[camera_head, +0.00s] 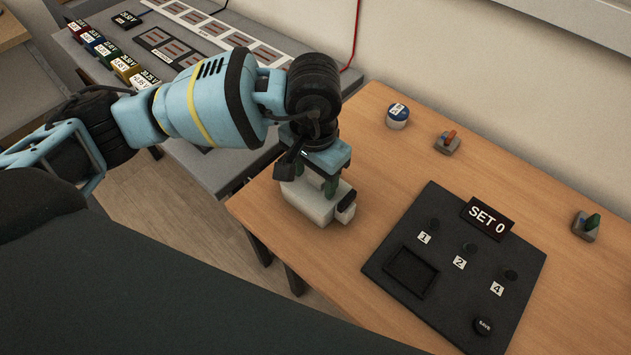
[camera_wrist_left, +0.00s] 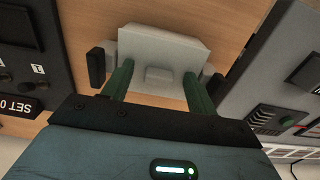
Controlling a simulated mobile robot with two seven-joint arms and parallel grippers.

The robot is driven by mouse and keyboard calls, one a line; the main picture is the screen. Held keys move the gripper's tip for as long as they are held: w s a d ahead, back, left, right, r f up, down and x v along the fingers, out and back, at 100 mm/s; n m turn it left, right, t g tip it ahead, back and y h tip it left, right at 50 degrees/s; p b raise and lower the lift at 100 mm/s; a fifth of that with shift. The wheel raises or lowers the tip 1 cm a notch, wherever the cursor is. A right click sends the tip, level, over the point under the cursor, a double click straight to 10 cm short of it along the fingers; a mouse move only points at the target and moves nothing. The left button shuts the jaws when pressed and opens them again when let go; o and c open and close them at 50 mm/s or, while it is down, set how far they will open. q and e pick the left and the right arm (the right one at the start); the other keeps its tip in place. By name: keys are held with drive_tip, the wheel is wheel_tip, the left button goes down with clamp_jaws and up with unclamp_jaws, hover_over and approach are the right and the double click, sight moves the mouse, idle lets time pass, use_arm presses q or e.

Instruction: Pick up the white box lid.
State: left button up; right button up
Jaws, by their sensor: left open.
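The white box lid (camera_wrist_left: 165,48) faces my left wrist camera, with a small raised white block at its near edge. In the head view the white box (camera_head: 305,205) stands on the wooden table near its left end, with a dark block at its right side. My left gripper (camera_head: 316,184) points down right over it and hides part of the top. In the left wrist view the two green fingers (camera_wrist_left: 158,92) are apart, one on each side of the raised block. I cannot tell whether they touch the lid. My right gripper is not in view.
A black panel (camera_head: 398,232) marked SET 0 lies right of the box. A blue-topped round container (camera_head: 397,116) and small switch-like parts (camera_head: 447,142) (camera_head: 586,226) stand toward the wall. A grey table (camera_head: 212,168) with labelled blocks is at left.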

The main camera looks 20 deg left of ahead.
sight(313, 178)
use_arm(q)
drive_tip(key=shift+f, duration=0.1)
drive_tip(key=c, duration=1.1)
wheel_tip(313, 178, up, 10)
drive_tip(key=shift+a, duration=0.1)
